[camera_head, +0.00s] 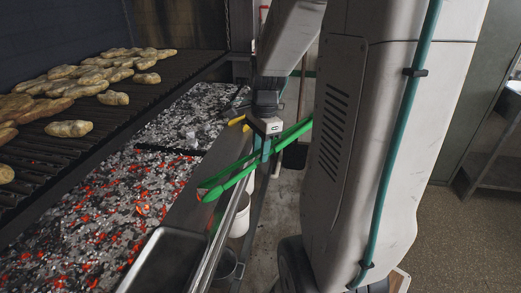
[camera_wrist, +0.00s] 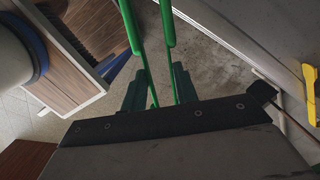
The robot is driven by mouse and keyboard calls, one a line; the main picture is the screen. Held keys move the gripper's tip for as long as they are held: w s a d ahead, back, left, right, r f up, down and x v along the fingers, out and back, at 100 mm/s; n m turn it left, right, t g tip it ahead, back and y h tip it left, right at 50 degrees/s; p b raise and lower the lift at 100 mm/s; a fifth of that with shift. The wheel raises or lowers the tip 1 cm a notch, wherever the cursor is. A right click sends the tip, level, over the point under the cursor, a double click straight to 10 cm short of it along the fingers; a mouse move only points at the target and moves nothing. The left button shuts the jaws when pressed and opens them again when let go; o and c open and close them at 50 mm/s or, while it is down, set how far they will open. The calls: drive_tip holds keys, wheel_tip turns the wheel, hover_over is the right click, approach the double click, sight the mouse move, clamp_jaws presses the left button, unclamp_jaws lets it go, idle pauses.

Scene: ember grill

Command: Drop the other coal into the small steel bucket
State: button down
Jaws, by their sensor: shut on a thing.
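My gripper (camera_head: 265,148) is shut on green tongs (camera_head: 235,180), which slant down to the left over the steel ledge beside the coal bed. In the wrist view the two green arms of the tongs (camera_wrist: 130,25) run between the dark green fingers of my gripper (camera_wrist: 160,92). I cannot make out a separate coal between the tong tips. Glowing and ashy coals (camera_head: 85,215) fill the bed on the left. A small grey steel bucket (camera_head: 229,270) stands low beside the ledge, partly hidden by the rail.
An empty steel tray (camera_head: 160,262) is at the front of the coal bed. A grate (camera_head: 100,130) with several browned pieces of food lies above the coals. A yellow handle (camera_wrist: 309,88) shows in the wrist view.

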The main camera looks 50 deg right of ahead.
sight(306, 125)
drive_tip(key=shift+s+d+r, duration=0.5)
drive_tip(key=shift+s+d, duration=0.35)
drive_tip(key=shift+d, duration=1.5)
drive_tip(key=shift+s+d+r, duration=0.5)
drive_tip(key=shift+s+d, duration=0.3)
drive_tip(key=shift+d, duration=1.55)
drive_tip(key=shift+s+d+r, duration=0.5)
drive_tip(key=shift+s+d, duration=0.35)
drive_tip(key=shift+d, duration=1.5)
drive_tip(key=shift+r, duration=0.15)
